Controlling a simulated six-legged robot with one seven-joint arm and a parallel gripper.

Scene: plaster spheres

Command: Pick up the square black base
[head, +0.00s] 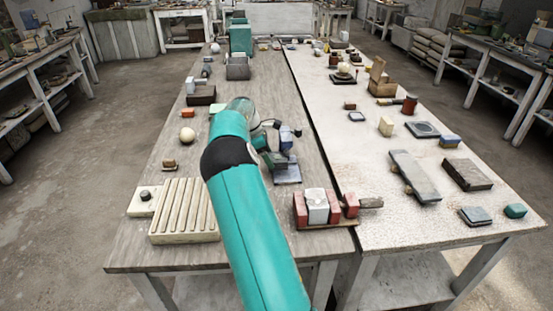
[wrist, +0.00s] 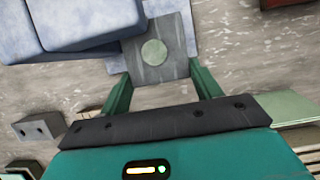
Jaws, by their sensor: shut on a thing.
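The square black base (wrist: 135,65) shows dark grey in the wrist view, with a pale round disc (wrist: 154,52) at its middle. My gripper (wrist: 158,78) has its two green fingers on opposite sides of it and is shut on it. I cannot tell whether the base is clear of the table. In the head view my gripper (head: 277,160) is low over the grey left table, and my arm hides part of this area. Blue-grey blocks (wrist: 90,22) lie right against or over the base's left side in the wrist view.
Red and white blocks (head: 317,206) stand near the front right. A ribbed cream tray (head: 185,222) lies at the front left, with a pale sphere (head: 187,135) behind it. Another dark square piece (head: 422,129) lies on the white right table (head: 370,165). A dark gap separates the tables.

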